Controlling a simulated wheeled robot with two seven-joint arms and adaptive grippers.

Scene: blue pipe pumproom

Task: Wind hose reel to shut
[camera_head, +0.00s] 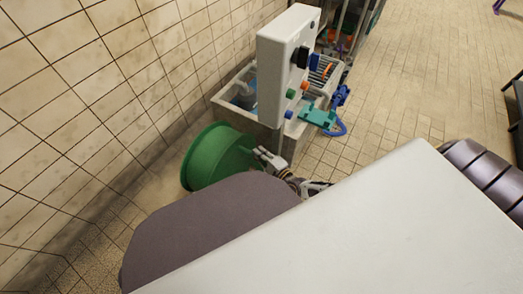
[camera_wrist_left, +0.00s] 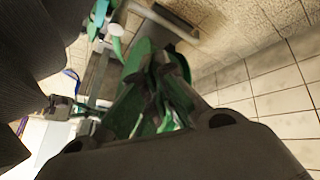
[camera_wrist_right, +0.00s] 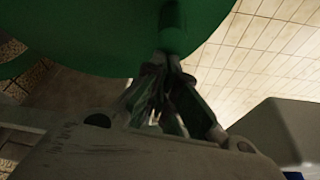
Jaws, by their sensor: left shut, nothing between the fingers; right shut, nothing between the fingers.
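The green hose reel (camera_head: 215,157) stands low by the tiled wall in the head view, partly hidden by my own body. My right gripper (camera_head: 260,153) is at the reel's right side. In the right wrist view the reel (camera_wrist_right: 80,35) fills the upper left, and a darker green knob or handle (camera_wrist_right: 173,28) stands just beyond my right fingertips (camera_wrist_right: 164,66). Those fingers are shut and empty; contact with the handle is unclear. In the left wrist view my left fingers (camera_wrist_left: 160,68) are shut and empty. Green parts (camera_wrist_left: 142,55) show behind them. My left gripper is not visible in the head view.
A white panel (camera_head: 283,65) with coloured knobs stands over a grey basin (camera_head: 226,97) beyond the reel. A teal fitting (camera_head: 318,117) with a blue hose is at its right. The tiled wall (camera_head: 130,80) is close on the left. Open floor (camera_head: 430,75) lies at the upper right.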

